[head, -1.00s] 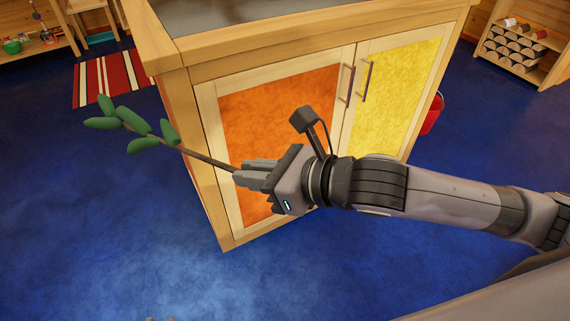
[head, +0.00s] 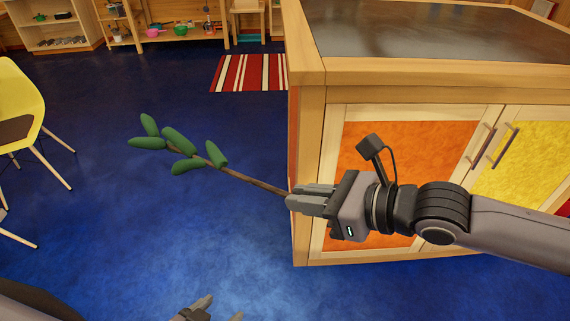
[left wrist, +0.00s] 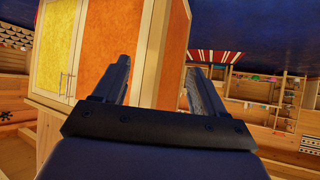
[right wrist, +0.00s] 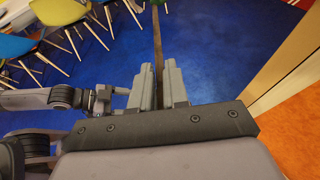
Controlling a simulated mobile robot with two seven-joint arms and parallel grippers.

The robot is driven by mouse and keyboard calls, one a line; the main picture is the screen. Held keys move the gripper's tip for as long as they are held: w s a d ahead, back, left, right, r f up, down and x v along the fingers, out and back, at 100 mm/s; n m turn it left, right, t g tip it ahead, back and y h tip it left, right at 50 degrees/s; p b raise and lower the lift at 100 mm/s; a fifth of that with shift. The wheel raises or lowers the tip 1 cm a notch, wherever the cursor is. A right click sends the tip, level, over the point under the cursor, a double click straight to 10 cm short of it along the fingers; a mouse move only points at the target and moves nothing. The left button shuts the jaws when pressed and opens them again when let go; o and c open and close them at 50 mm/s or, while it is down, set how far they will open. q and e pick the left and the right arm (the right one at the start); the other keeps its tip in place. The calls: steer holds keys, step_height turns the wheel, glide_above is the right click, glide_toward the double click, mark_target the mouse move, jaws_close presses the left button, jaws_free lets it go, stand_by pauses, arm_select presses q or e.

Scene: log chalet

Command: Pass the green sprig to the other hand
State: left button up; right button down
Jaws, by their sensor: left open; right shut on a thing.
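The green sprig (head: 183,148) has a thin brown stem and several green leaves. My right gripper (head: 296,200) is shut on the bare end of its stem, and the leafy end points left in the head view. In the right wrist view the stem (right wrist: 158,45) runs up from between the fingers (right wrist: 158,82), with the leaves mostly cut off at the top edge. My left gripper (head: 215,307) shows at the bottom edge of the head view, below and apart from the sprig. In the left wrist view its fingers (left wrist: 160,85) are open and empty.
A wooden cabinet (head: 312,180) with orange and yellow doors stands close behind my right gripper. A yellow chair (head: 22,105) is at the left. Shelves (head: 150,40) and a striped rug (head: 250,73) lie further back. The blue floor between is clear.

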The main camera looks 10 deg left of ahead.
arm_select(q)
steer(key=w+a+r+m+t+y, duration=0.1)
steer(key=w+a+r+m+y, duration=0.2)
steer(key=a, duration=0.8)
steer(key=w+a+r+m+t+y, duration=0.1)
steer(key=w+a+r+m+y, duration=0.15)
steer(key=w+a+r, duration=0.55)
steer(key=w+a+r+m+t+y, duration=0.2)
steer(key=a+r, duration=0.5)
steer(key=r, duration=0.2)
steer(key=w+a+r+m+t+y, duration=0.25)
steer(key=a+r, duration=0.35)
steer(key=r, duration=0.4)
steer(key=w+d+r+m+t+h, duration=0.2)
steer(key=w+d+r+m+h, duration=0.2)
steer(key=d+r+m+h, duration=0.25)
steer(key=w+d+r+m+t+h, duration=0.35)
steer(key=w+d+m+h, duration=0.2)
steer(key=d+m, duration=0.35)
steer(key=d+r+m+g+h, duration=0.3)
steer(key=d+m+g+h, duration=0.85)
steer(key=d+m, duration=0.55)
steer(key=m+g+y, duration=1.1)
steer(key=m+y, duration=0.1)
steer(key=y, duration=0.4)
glide_above(181, 141)
step_height(181, 141, down, 3)
step_height(181, 141, down, 12)
steer(key=shift+s+r, duration=0.1)
steer(key=shift+r, duration=0.15)
